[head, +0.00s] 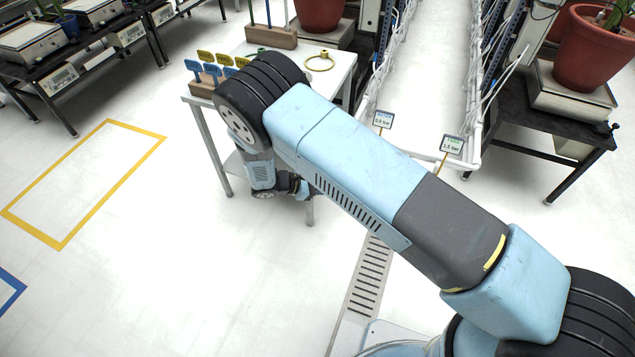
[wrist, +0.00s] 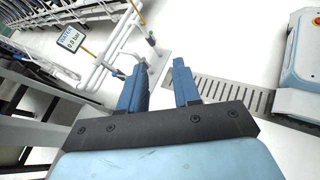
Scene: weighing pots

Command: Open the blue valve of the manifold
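The manifold shows in the wrist view as white pipes (wrist: 97,76) at the upper left, beyond my left finger. A pipe end with a dark green handle (wrist: 151,40) stands upright near my fingertips. I cannot make out a blue valve for sure; a small dark part beside the left finger is too small to tell. My gripper (wrist: 160,70) is open, its two blue fingers apart with only floor and a pale plate showing between them. In the head view my own arm covers most of the manifold area and my gripper's fingers.
A white table (head: 328,82) with tagged pegs stands behind my arm. A floor grating (head: 371,277) lies below; open floor is left.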

